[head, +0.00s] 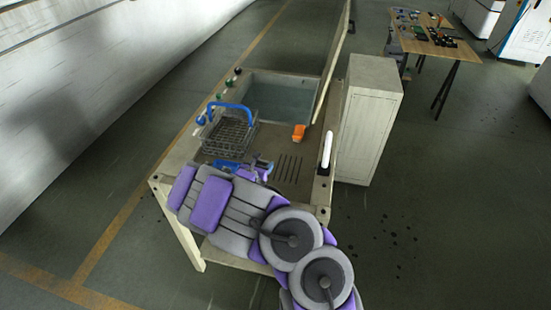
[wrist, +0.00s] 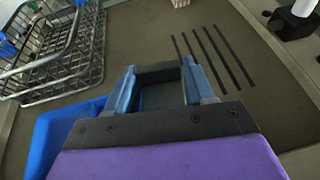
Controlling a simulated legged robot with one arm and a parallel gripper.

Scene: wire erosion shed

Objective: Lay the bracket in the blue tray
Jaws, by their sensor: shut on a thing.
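My gripper (wrist: 160,78) is shut on the bracket (wrist: 158,69), a dull grey-green piece between the two blue-grey fingers. The fingers hide part of the bracket. The blue tray (wrist: 55,132) lies to the left of and partly behind my gripper in the wrist view; my wrist hides much of it. In the head view, a strip of the blue tray (head: 228,166) shows beyond my arm, and my gripper (head: 262,170) is just right of it. The bracket cannot be made out there. I cannot tell how high it is above the worktop.
A wire basket (head: 228,134) with a blue handle stands beyond the tray. An orange object (head: 298,132) lies near the sunken basin (head: 280,98). Dark slots (head: 288,168) mark the worktop right of my gripper. A white upright thing (head: 326,150) stands at the right edge.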

